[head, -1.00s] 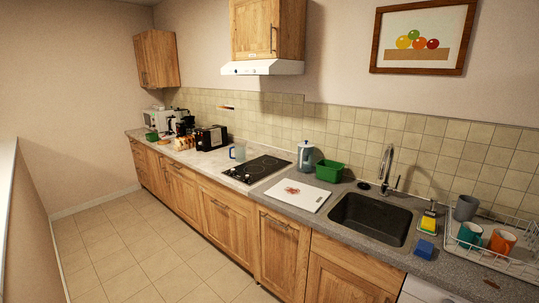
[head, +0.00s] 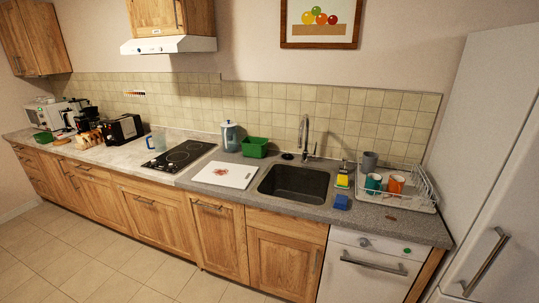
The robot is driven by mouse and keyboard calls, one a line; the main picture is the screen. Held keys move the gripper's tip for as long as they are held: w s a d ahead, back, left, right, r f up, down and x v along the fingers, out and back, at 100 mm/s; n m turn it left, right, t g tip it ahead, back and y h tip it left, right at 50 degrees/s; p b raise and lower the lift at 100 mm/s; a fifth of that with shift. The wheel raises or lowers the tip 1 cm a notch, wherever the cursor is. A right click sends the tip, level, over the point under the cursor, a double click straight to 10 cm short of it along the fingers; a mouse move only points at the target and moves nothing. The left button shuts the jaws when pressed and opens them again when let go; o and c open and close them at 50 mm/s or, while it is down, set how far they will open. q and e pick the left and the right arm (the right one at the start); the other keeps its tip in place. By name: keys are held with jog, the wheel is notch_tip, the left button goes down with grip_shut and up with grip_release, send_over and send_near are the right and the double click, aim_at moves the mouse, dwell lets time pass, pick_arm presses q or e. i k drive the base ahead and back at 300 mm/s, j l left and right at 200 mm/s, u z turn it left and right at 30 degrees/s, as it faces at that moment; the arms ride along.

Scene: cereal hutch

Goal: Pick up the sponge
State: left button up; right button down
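A small blue block (head: 341,202) that looks like a sponge lies on the grey counter (head: 305,210), just right of the sink (head: 294,183) and near the counter's front edge. Behind it, a small yellow item (head: 342,181) sits beside what looks like a dark-topped bottle; it too could be a sponge, and it is too small to tell. Neither of my grippers is in view.
The dish rack (head: 410,204) with a teal mug (head: 373,183), an orange mug (head: 396,184) and a grey cup (head: 369,161) stands to the right. A faucet (head: 305,135) rises behind the sink. A white board (head: 225,174) lies left. The floor in front is clear.

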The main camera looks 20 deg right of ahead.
aim_at(342, 181)
jog(key=z, duration=1.35)
